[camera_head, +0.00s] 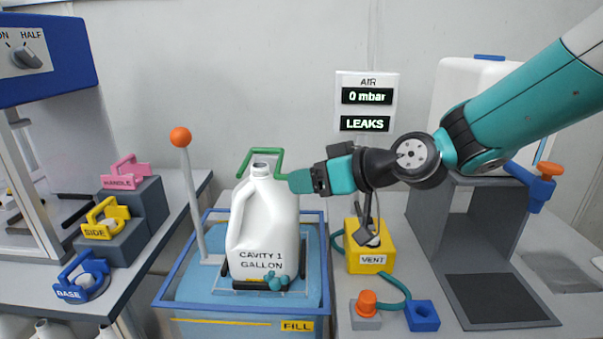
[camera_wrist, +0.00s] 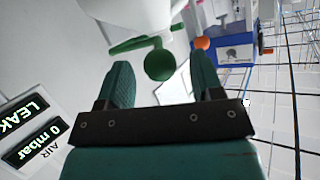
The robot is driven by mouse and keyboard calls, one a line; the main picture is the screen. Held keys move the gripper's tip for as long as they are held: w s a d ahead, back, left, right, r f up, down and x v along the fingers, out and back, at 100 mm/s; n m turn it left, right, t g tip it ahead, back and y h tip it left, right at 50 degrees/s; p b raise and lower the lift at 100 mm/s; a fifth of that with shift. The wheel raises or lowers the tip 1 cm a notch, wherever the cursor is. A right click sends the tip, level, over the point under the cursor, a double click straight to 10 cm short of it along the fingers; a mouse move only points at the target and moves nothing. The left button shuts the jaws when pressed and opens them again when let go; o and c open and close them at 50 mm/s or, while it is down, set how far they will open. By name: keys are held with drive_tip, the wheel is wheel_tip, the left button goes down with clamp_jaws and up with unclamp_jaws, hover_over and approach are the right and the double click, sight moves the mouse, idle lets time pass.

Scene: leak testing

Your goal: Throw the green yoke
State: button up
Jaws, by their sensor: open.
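The green yoke (camera_head: 262,150) is a bent green bar around the top of the white jug marked CAVITY 1 GALLON (camera_head: 262,225), which stands upright in the blue-framed tank. In the wrist view the yoke shows as a green bar (camera_wrist: 134,45) ending in a round green ball (camera_wrist: 158,65). My gripper (camera_head: 290,181) comes in from the right at the height of the jug's neck. In the wrist view my gripper (camera_wrist: 159,65) is open, with one finger on each side of the ball. I cannot tell whether a finger touches it. The ball is hidden in the head view.
An orange-knobbed lever (camera_head: 181,138) stands left of the jug. The tank (camera_head: 190,290) has a FILL label. A yellow VENT block (camera_head: 371,262) is at right, below my arm. Pink, yellow and blue handled parts sit on steps at left. The AIR display (camera_head: 366,102) reads 0 mbar, LEAKS.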

drive_tip(key=shift+x, duration=1.15)
